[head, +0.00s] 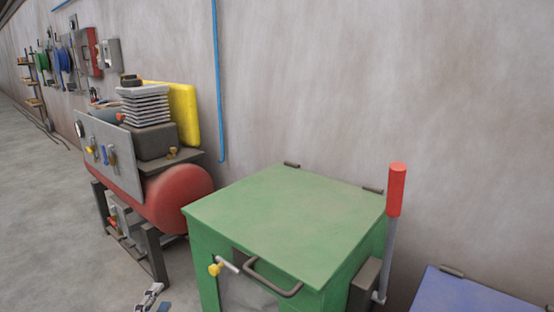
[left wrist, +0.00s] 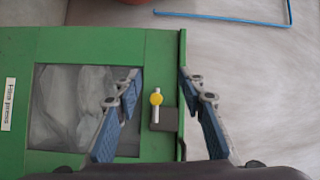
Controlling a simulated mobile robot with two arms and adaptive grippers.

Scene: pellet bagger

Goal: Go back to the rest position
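My left gripper (head: 155,299) shows only in part at the bottom edge of the head view, left of the green cabinet's front. In the left wrist view, the left gripper (left wrist: 159,78) is open, its two blue-grey fingers wide apart with nothing between them. Behind the gap is the front of the green cabinet (left wrist: 100,45), with a latch with a yellow knob (left wrist: 156,99). The latch also shows in the head view (head: 215,269). I cannot tell the exact distance to the latch. My right gripper is in neither view.
The green cabinet's flat lid (head: 290,222) is down. A lever with a red grip (head: 397,190) stands upright at its right side. A red compressor (head: 178,196) stands to the left. A blue box (head: 470,296) is at the lower right. Floor at the far left (head: 45,220) is clear.

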